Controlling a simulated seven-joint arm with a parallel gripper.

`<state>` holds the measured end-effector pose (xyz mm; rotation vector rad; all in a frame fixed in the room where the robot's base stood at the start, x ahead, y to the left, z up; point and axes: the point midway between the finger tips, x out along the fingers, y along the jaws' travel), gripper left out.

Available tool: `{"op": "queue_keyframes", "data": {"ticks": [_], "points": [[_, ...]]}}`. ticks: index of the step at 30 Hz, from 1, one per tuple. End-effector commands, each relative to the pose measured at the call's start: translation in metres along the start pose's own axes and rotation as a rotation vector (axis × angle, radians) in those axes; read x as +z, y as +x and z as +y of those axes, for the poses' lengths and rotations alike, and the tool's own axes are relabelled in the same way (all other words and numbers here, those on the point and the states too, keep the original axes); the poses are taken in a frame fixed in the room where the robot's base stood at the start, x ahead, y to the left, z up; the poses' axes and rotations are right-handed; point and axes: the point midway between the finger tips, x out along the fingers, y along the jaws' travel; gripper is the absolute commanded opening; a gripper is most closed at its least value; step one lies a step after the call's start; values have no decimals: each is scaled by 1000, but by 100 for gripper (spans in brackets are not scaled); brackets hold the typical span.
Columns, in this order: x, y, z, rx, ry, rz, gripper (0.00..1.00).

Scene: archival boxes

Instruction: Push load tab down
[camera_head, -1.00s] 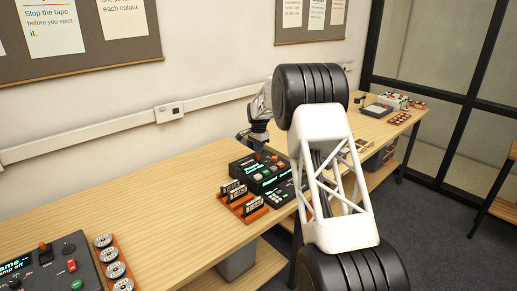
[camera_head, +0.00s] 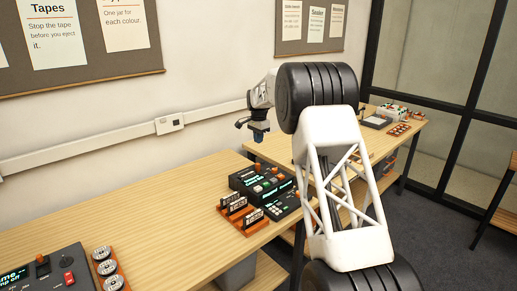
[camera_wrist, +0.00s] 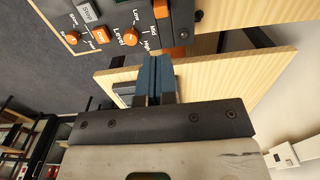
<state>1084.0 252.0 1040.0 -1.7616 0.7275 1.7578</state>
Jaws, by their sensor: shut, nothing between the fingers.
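My gripper (camera_head: 261,138) is shut and empty, raised above the bench behind a dark control unit (camera_head: 264,188) in the head view. The unit has lit green text, pale buttons and orange parts. In the wrist view my blue fingertips (camera_wrist: 155,76) are pressed together, below the edge of a dark panel (camera_wrist: 120,22). That panel has orange knobs, a pale button marked Stop and a dial marked Level with Low, Mid and High. I see clear space between the fingertips and the unit in the head view. I cannot pick out the load tab for sure.
An orange rack (camera_head: 241,212) with several upright dark pieces stands in front of the unit. Another dark console (camera_head: 45,272) and a rack of round reels (camera_head: 105,268) are at the lower left. The bench (camera_head: 150,205) between them is clear. A second bench stands behind.

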Motion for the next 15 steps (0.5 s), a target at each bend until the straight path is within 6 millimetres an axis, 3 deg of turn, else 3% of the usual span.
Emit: {"op": "queue_keyframes", "data": {"ticks": [6,15], "points": [[0,-22,0,0,0,0,0],[0,-28,0,-1,0,0,0]]}}
